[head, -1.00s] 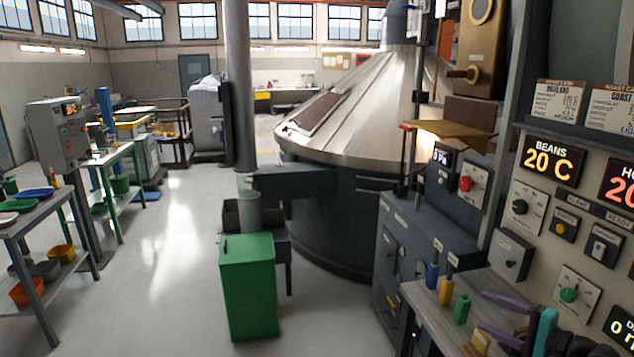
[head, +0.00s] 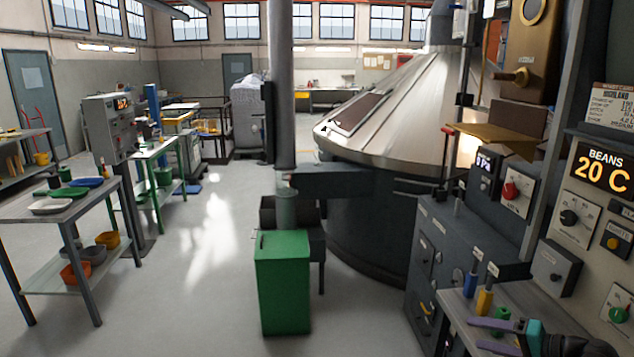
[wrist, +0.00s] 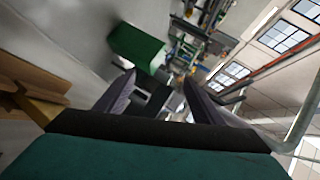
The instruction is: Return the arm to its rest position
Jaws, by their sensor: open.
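My gripper (head: 464,332) shows at the bottom right of the head view, low beside the control panel. Its two purple-grey fingers point left and stand apart, with nothing between them. In the wrist view my gripper (wrist: 158,84) is open and empty, seen over its teal and black body. The fingers point out over the room, with the green bin (wrist: 136,46) beyond them. The rest of my arm is mostly out of the picture.
A grey ledge with blue, yellow and green handles (head: 485,302) lies close by my gripper. The control panel (head: 572,215) rises at the right. The green bin (head: 284,285) and steel hopper (head: 400,120) stand ahead. Open floor (head: 200,260) lies left of the bin.

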